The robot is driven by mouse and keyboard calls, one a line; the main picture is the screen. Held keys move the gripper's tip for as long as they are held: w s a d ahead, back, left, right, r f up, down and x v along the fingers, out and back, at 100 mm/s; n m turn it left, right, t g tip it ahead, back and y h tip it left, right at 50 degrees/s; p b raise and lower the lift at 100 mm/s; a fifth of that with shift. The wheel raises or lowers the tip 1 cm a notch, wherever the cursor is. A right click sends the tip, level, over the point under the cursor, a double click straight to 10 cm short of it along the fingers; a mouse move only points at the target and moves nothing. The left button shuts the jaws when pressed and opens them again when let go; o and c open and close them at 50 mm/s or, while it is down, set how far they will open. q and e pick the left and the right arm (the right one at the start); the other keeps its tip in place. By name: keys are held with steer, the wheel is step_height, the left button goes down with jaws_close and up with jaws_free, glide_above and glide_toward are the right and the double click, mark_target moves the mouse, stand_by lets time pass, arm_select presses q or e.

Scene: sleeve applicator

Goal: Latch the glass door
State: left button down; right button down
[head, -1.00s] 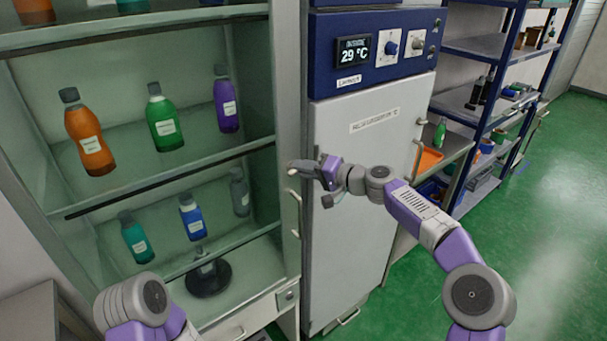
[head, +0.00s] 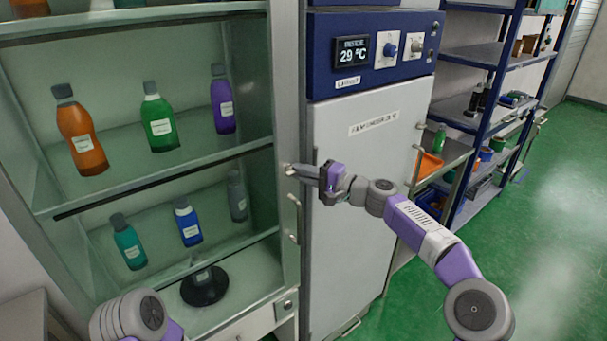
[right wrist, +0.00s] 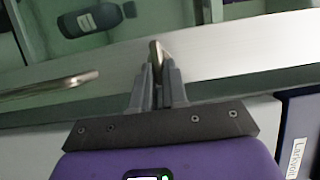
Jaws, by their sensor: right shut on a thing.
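The glass door's pale frame (head: 287,120) runs down the right side of the bottle cabinet in the head view. The door looks closed against the cabinet, but the glass is hard to make out. A small metal latch lever (right wrist: 155,52) sits on this frame. My right gripper (head: 300,171) is at the lever, and its fingers are shut on it in the right wrist view (right wrist: 158,75). The fingers hide part of the lever. A bar handle (head: 294,218) is on the frame below the gripper; it also shows in the wrist view (right wrist: 50,88). My left gripper is out of view.
Several bottles, among them an orange one (head: 80,135), stand on the cabinet shelves. A white incubator (head: 360,190) with a blue control panel (head: 373,50) stands right beside the cabinet. Blue shelving (head: 485,60) is further right. The green floor at right is clear.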

steer(key=c, duration=1.2)
jaws_free()
steer(key=shift+o, duration=0.2)
steer(key=b+v, duration=0.1)
steer(key=v, duration=0.6)
steer(key=shift+d+b, duration=0.25)
steer(key=shift+b, duration=0.05)
steer(key=shift+s, duration=0.15)
